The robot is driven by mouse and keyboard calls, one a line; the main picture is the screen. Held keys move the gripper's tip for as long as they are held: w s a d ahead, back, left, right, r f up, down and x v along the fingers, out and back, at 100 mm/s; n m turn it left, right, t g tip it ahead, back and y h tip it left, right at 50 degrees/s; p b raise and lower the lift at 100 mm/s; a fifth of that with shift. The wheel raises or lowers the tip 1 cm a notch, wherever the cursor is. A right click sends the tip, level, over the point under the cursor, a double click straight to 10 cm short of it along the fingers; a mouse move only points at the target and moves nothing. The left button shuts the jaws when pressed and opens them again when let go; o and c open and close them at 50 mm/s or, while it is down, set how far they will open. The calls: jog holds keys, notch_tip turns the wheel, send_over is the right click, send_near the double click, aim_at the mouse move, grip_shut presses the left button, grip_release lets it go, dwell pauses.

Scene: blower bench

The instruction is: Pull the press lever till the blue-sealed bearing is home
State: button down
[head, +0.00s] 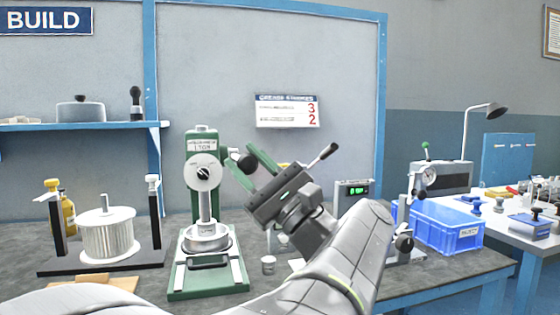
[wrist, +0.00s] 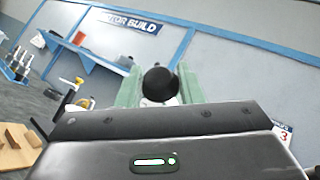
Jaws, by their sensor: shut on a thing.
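The green arbor press (head: 203,145) stands on the bench left of centre in the head view, with a round dial hub on its front. Its lever ends in a black ball knob (head: 246,162), which also shows in the wrist view (wrist: 158,82). My gripper (head: 243,160) is shut on this knob, with one green finger on each side of it. Below the ram, a silver round housing (head: 207,238) sits on the press base. I cannot make out the blue-sealed bearing or how deep it sits.
A white finned rotor on a black stand (head: 106,235) is left of the press. A small metal cup (head: 268,264) stands right of its base. A blue bin (head: 447,228) and a grey device with a gauge (head: 440,178) are farther right. A blue shelf (head: 80,126) is on the left wall.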

jog(key=shift+f, duration=0.15)
jog(key=c, duration=1)
grip_release()
jog(key=shift+v, duration=6.85)
jog(key=x, duration=1.4)
jog(key=shift+d, duration=0.1)
